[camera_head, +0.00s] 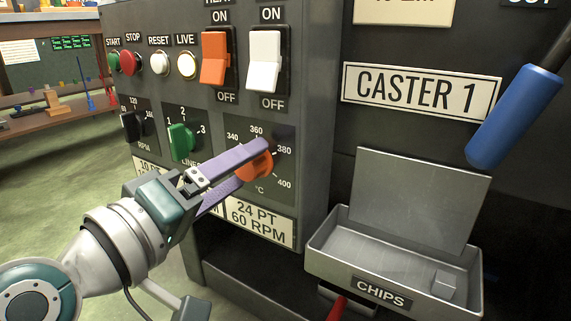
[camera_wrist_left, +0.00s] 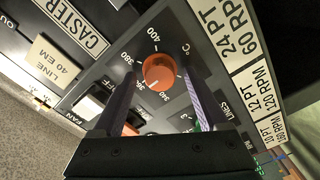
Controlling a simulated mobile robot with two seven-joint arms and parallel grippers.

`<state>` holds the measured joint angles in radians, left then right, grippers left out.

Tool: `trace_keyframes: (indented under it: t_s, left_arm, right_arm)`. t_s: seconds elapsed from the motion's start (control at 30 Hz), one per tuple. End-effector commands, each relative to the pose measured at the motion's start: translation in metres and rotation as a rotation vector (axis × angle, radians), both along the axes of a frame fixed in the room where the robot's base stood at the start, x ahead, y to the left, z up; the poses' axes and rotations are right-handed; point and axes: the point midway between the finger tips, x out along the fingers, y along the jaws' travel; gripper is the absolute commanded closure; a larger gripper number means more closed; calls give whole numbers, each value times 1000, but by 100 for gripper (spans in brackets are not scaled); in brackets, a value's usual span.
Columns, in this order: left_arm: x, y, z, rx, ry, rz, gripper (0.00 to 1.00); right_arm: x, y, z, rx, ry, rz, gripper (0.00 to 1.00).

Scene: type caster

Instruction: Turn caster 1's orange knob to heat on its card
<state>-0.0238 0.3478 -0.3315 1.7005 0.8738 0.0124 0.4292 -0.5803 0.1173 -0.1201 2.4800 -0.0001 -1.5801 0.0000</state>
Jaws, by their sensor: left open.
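The orange knob (camera_head: 262,167) sits on a dial marked 340 to 400 °C on caster 1's grey panel. In the left wrist view the knob (camera_wrist_left: 159,72) shows a short white mark on its lower-left side, toward the 360 side. My left gripper (camera_head: 250,164) is open, its purple fingers on either side of the knob; in the wrist view gaps show between fingers and knob. Contact cannot be told. My right gripper is not in view.
A green lines knob (camera_head: 181,141) and a black RPM knob (camera_head: 132,126) are left of the dial. Orange (camera_head: 214,58) and white (camera_head: 264,62) switches stand above. The chips tray (camera_head: 330,250) and a blue handle (camera_head: 513,117) are at the right.

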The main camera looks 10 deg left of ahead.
Motion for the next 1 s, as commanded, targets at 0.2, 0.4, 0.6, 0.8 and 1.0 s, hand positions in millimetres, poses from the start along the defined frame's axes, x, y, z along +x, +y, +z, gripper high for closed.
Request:
trace_keyframes:
  t_s: [0.2,0.4,0.6,0.8,1.0]
  left_arm:
    - [-17,6,1,4,4,0,24]
    - [-56,20,2,4,6,-2,24]
    - [-85,31,1,3,4,-2,24]
    - [-94,34,0,0,-1,-1,24]
    - [-94,34,0,0,-1,-1,24]
  right_arm:
    - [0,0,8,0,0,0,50]
    - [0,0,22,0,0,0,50]
    - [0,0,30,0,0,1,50]
    - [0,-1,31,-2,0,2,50]
    - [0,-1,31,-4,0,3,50]
